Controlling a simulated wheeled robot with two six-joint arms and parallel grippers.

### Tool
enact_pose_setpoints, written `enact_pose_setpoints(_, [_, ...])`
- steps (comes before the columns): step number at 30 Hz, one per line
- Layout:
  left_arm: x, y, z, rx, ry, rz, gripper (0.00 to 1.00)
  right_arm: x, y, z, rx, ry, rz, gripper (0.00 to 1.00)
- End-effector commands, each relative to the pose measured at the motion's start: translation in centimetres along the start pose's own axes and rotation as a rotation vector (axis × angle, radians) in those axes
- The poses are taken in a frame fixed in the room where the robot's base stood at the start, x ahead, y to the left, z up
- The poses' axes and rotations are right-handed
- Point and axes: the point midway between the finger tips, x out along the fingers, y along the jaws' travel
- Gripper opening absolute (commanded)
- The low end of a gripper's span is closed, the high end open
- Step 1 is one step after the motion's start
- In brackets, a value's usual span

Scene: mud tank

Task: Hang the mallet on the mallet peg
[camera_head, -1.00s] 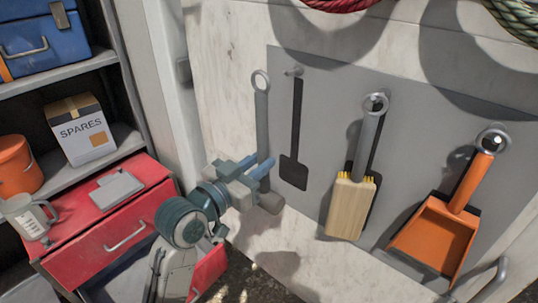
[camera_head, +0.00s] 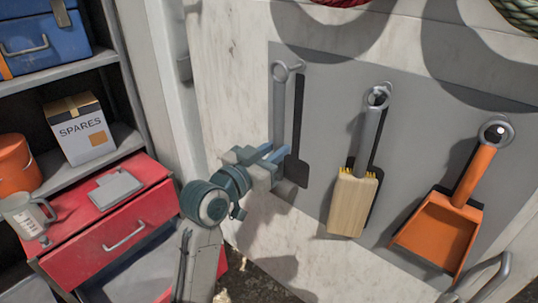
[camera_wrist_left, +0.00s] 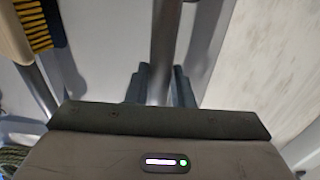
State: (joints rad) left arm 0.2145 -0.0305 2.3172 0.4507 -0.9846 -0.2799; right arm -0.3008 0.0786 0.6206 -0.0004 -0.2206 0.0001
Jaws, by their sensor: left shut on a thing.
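The mallet (camera_head: 279,107) is upright, with a grey handle and a ring (camera_head: 280,71) at its top. My left gripper (camera_head: 272,153) is shut on the handle low down, and the mallet's head (camera_head: 285,188) shows just below it. The left wrist view shows the grey handle (camera_wrist_left: 165,45) between the two fingers (camera_wrist_left: 162,85). The mallet peg (camera_head: 297,67) is at the top of a black mallet outline (camera_head: 298,125) on the grey board. The ring is at the peg's left end and overlaps it in the picture; I cannot tell whether the peg is through it. My right gripper is not in view.
A brush (camera_head: 353,200) and an orange dustpan (camera_head: 440,230) hang on the grey board (camera_head: 330,90) to the right. A red drawer cabinet (camera_head: 100,240) and a shelf with a SPARES box (camera_head: 80,135) stand at the left.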

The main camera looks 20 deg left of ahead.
Motion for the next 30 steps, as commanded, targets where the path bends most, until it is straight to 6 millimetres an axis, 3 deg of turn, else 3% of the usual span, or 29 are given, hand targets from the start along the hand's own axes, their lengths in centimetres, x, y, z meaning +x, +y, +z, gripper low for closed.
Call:
enact_pose_setpoints(18, [3.4, 0.0, 0.8, -0.001, 0.002, 0.001, 0.0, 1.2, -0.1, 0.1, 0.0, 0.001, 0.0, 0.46])
enact_pose_setpoints(30, [4.1, 0.0, 1.5, 0.0, 0.001, 0.001, 0.0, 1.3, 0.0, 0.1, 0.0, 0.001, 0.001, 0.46])
